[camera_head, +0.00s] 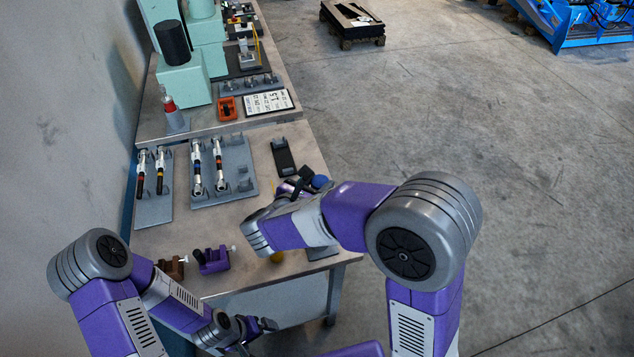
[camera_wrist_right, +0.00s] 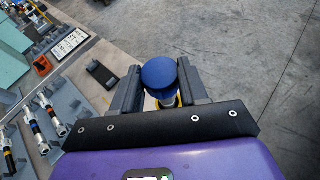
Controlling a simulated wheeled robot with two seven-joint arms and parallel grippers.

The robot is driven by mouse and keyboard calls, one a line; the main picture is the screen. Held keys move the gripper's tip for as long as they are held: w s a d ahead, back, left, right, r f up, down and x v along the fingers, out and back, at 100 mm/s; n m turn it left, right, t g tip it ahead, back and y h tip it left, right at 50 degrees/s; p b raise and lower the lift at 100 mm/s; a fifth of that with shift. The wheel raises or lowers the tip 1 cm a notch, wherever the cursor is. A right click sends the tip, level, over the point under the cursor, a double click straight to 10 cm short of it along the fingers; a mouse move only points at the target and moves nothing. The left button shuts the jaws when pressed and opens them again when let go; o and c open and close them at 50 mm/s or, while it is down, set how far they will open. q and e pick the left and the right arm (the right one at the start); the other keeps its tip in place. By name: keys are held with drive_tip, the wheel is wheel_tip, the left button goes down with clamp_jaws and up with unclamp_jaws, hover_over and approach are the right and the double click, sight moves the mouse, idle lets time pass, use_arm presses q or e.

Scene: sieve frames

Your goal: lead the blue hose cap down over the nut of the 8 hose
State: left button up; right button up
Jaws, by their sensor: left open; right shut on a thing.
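The round blue hose cap (camera_wrist_right: 159,73) is between the two fingers of my right gripper (camera_wrist_right: 158,84) in the right wrist view. Several hoses with coloured bands lie on grey racks (camera_head: 234,158); I cannot tell which is the 8 hose, and no nut is clear. My left gripper (camera_head: 268,324) is open and empty, low in front of the bench.
A black block (camera_head: 283,157) lies on the bench right of the racks. A purple fixture (camera_head: 212,260) and a brown one (camera_head: 172,267) stand near the front edge. An orange part (camera_head: 227,109) and a printed card (camera_head: 268,102) lie further back. Open floor is on the right.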

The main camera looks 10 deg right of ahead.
drive_tip(key=shift+f, duration=0.35)
idle(0.4)
drive_tip(key=shift+f+b, duration=1.25)
drive_tip(key=shift+f, duration=0.05)
drive_tip(key=o, duration=1.1)
drive_tip(key=v, duration=0.7)
drive_tip(key=shift+s+a, duration=0.2)
drive_tip(key=shift+r, duration=0.1)
